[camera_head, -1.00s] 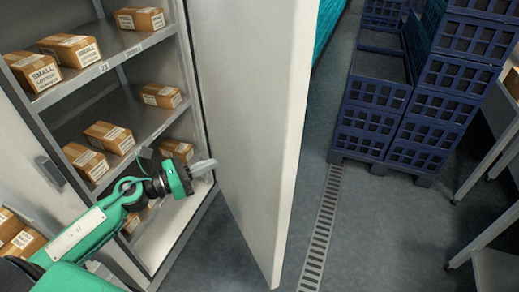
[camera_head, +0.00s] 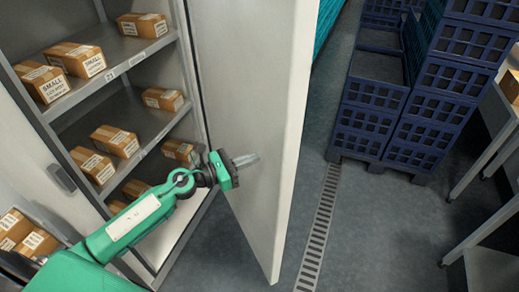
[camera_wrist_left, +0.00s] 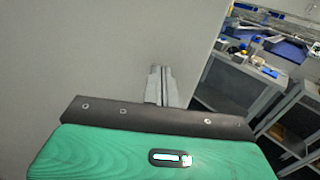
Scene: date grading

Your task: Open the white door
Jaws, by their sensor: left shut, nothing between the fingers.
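The white door (camera_head: 262,110) stands swung open on the right side of a cabinet, with its inner face toward me. My left gripper (camera_head: 252,158) is shut and empty, in front of the door's inner face at mid height. In the left wrist view the shut fingers (camera_wrist_left: 158,86) point along the pale door panel (camera_wrist_left: 110,50), whose edge runs down to the right of them. I cannot tell whether the fingertips touch the door. My right gripper is not in view.
Cabinet shelves (camera_head: 130,50) hold several small cardboard boxes (camera_head: 76,59). Stacked blue crates (camera_head: 440,90) stand at the right behind the door. A floor drain grate (camera_head: 319,228) runs beside the door's lower edge. Tables (camera_head: 490,165) stand at far right; the floor between is clear.

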